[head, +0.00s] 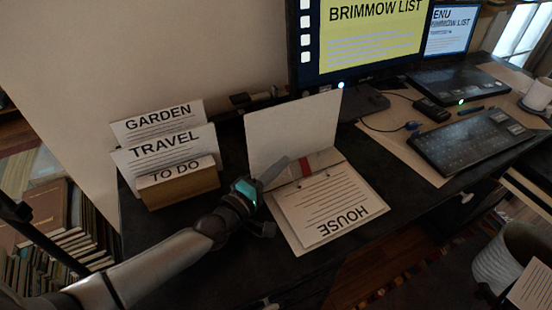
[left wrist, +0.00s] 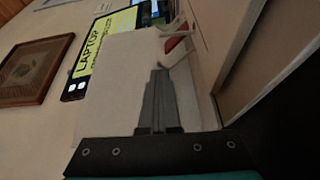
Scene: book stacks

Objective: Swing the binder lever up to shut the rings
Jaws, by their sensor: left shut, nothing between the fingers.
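The binder (head: 290,128) lies open on the dark desk, its white cover standing up at the back. A sheet headed HOUSE (head: 325,205) lies on its near side. A red part, apparently the lever (head: 312,160), sits at the ring mechanism by the fold; the red also shows in the left wrist view (left wrist: 173,44), between pale curved pieces. I cannot tell the rings' state. My left gripper (head: 284,162) is shut and empty, its fingertips just left of the red part. In the left wrist view my left gripper (left wrist: 158,72) points toward the mechanism; contact is unclear. My right gripper is not in view.
A wooden holder (head: 180,188) with GARDEN, TRAVEL and TO DO cards stands left of the binder. A monitor (head: 360,40) stands behind, with a keyboard (head: 470,142) and white mug (head: 538,95) to the right. Free desk (head: 385,195) lies right of the binder.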

